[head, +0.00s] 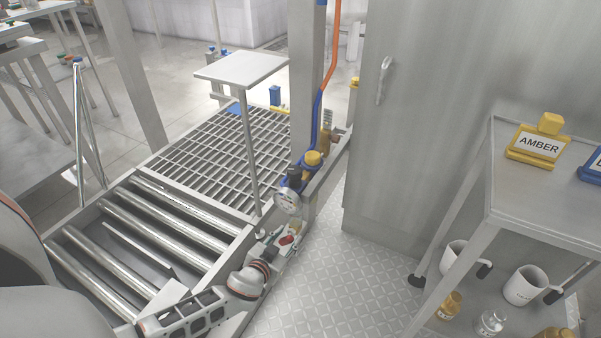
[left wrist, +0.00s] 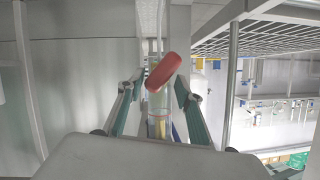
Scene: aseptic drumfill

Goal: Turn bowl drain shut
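The bowl drain appears as a red handle (head: 287,240) low on the pipe assembly, below a round pressure gauge (head: 288,202). In the left wrist view the red handle (left wrist: 163,71) is tilted, on a pale vertical body. My left gripper (head: 283,238) is at the drain in the head view. In the left wrist view the gripper (left wrist: 160,105) has its two fingers apart, one on each side of the handle's body, with visible gaps. I cannot tell whether a finger touches the handle. My right gripper is not in view.
A yellow knob (head: 312,158) and blue hose (head: 316,118) sit above the gauge. A roller conveyor (head: 150,225) and grating (head: 215,155) lie to the left, with a small stand (head: 242,67). A grey cabinet (head: 430,120) and shelved table (head: 530,195) stand to the right.

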